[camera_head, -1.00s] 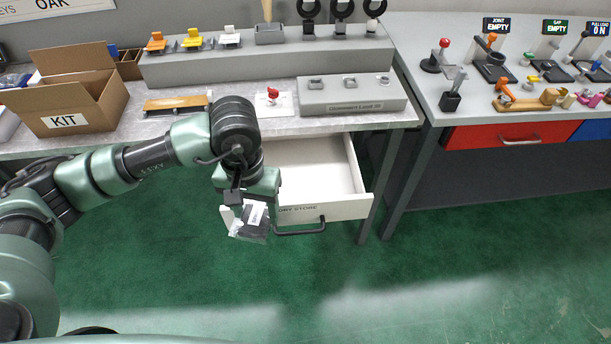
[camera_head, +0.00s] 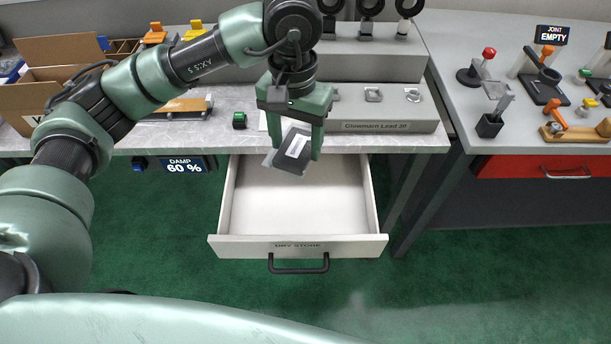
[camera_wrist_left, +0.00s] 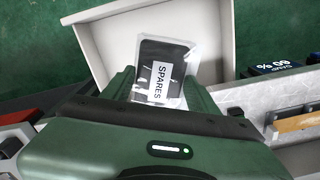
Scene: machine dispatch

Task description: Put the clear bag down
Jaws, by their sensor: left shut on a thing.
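The clear bag (camera_head: 292,151) has dark contents and a white label. In the left wrist view the bag (camera_wrist_left: 162,75) hangs between the fingers, its label reading SPARES. My left gripper (camera_head: 296,140) is shut on the bag and holds it above the rear part of the open drawer. The drawer (camera_head: 298,246), marked DRY STORE, is pulled out under the bench; its visible floor is bare. In the left wrist view the drawer's wall (camera_wrist_left: 90,50) shows around the bag. My right gripper is not in view.
A DAMP 60 % display (camera_head: 186,166) hangs at the bench front, left of the drawer. The bench top (camera_head: 200,135) lies close behind the gripper. A grey block (camera_head: 390,127) sits on it at right. A second bench (camera_head: 450,100) stands further right.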

